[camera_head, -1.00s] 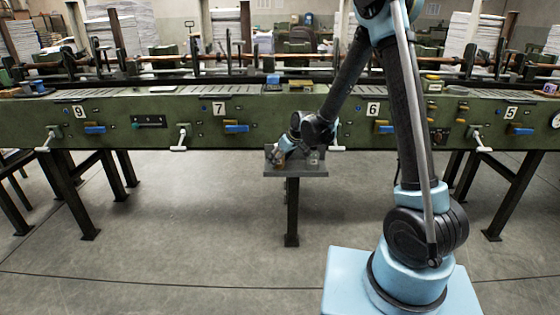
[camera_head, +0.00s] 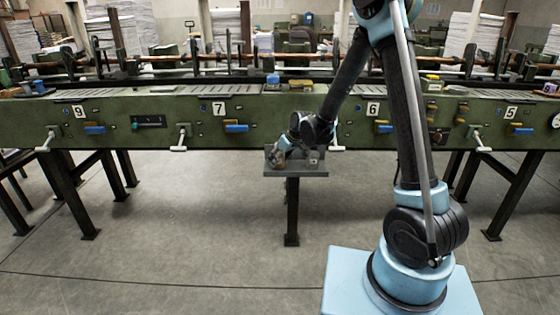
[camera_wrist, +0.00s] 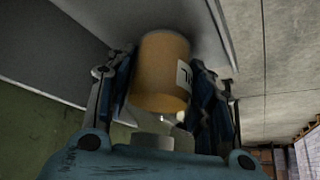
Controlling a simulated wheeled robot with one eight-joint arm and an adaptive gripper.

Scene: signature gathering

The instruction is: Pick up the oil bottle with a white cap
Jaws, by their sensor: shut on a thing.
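The oil bottle (camera_wrist: 160,68) is an amber cylinder with a pale label on its right side in the wrist view. It sits between the two blue-black fingers of my gripper (camera_wrist: 160,88), which are shut on it. A small white bit shows below its near end; I cannot tell whether it is the cap. In the head view my gripper (camera_head: 278,158) is low over the left part of a small grey shelf (camera_head: 297,173). The bottle is too small and covered there to make out clearly.
The shelf stands on a post in front of the long green machine (camera_head: 250,125), which has levers and blue handles. A small clear item (camera_head: 313,157) stands on the shelf right of my gripper. The floor in front is clear.

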